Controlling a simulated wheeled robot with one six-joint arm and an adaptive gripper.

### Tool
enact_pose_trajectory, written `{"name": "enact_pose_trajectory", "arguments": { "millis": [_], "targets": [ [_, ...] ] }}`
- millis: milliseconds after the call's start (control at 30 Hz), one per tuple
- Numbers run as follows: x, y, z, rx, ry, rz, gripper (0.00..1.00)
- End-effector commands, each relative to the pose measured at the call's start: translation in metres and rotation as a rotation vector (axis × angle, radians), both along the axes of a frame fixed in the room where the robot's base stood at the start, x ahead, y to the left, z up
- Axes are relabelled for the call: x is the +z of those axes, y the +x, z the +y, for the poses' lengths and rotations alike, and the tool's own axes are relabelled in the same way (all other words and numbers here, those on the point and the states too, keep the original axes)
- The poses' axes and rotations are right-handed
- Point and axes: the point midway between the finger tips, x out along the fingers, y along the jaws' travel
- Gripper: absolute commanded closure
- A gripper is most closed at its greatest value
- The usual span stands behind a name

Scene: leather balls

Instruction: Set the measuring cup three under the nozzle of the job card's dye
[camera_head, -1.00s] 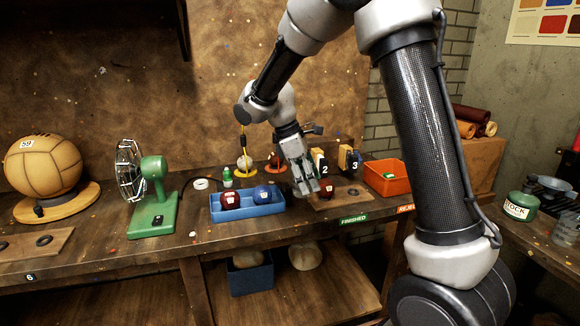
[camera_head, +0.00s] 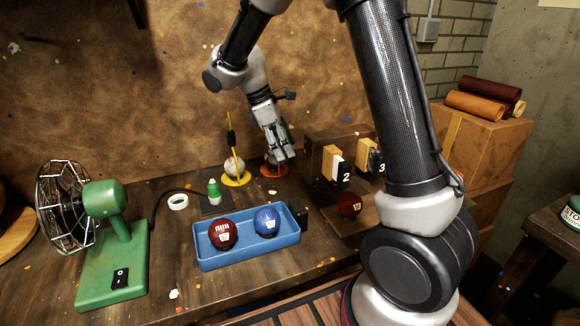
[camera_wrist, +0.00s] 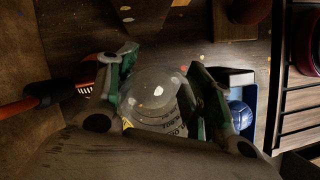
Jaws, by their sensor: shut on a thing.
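My gripper (camera_head: 280,157) hangs above the workbench near the back wall, by the orange round stand (camera_head: 273,169), fingers pointing down. In the wrist view it (camera_wrist: 165,95) is shut on a clear, round cup (camera_wrist: 150,92) with dark print on its side, seen from above. The cup is hard to make out in the head view. I cannot read a number on it. I cannot make out a job card or a clear nozzle.
A blue tray (camera_head: 249,258) holds a dark red ball (camera_head: 222,233) and a blue ball (camera_head: 267,220). A green fan (camera_head: 104,235) stands at left. Another red ball (camera_head: 349,205) lies below plate 2.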

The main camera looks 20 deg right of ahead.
Motion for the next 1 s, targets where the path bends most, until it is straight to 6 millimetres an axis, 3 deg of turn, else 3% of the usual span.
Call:
{"name": "enact_pose_trajectory", "arguments": {
  "millis": [200, 600, 967, 1000],
  "targets": [
    [-0.043, -0.001, 0.0, -0.001, -0.001, 0.005, 0.71],
    [-0.09, -0.001, 0.0, 0.0, -0.002, 0.004, 0.71],
    [-0.095, 0.0, 0.0, 0.0, -0.001, 0.001, 0.71],
    [-0.096, 0.0, 0.0, 0.0, -0.001, 0.001, 0.47]
  ]
}}
